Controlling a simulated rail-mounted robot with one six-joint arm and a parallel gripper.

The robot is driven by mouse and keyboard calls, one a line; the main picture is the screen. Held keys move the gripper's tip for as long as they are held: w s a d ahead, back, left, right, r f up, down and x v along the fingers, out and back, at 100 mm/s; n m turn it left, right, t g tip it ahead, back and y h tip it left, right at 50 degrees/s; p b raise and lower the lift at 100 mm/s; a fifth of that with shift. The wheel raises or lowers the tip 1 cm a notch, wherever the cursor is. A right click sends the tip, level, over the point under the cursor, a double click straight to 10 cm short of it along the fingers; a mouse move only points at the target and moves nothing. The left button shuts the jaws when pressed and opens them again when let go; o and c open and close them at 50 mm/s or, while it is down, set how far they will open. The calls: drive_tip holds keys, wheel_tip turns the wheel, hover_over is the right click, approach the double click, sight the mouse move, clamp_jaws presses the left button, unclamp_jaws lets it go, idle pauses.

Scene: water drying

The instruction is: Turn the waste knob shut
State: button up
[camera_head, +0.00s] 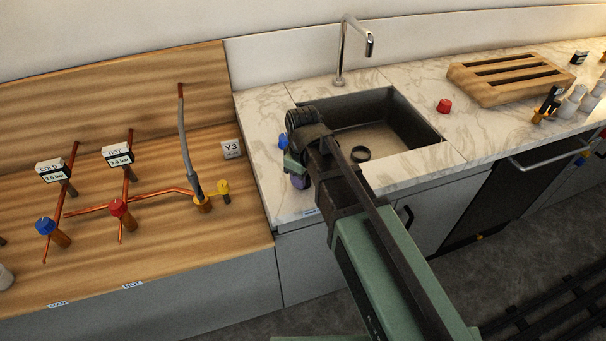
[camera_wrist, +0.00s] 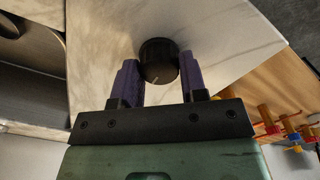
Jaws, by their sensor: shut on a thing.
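A round black knob (camera_wrist: 158,62) with a short white pointer line stands on the marble counter, which I take for the waste knob. My gripper (camera_wrist: 158,70) has its two purple fingers on either side of the knob and is shut on it. In the head view my gripper (camera_head: 299,181) is at the counter's front left, beside the sink (camera_head: 418,119). My arm hides the knob there. A dark ring (camera_head: 361,153) shows on the sink floor.
A blue knob (camera_head: 283,142) sits just behind my gripper, and a red knob (camera_head: 444,106) right of the sink. A tall tap (camera_head: 343,50) stands behind the sink. Copper pipes (camera_head: 130,199) with hot and cold valves are on the left wooden counter. A wooden rack (camera_head: 510,80) lies at right.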

drive_tip(key=o, duration=0.9)
wheel_tip(320, 180, up, 11)
drive_tip(key=p, duration=1.1)
drive_tip(key=shift+f, duration=0.1)
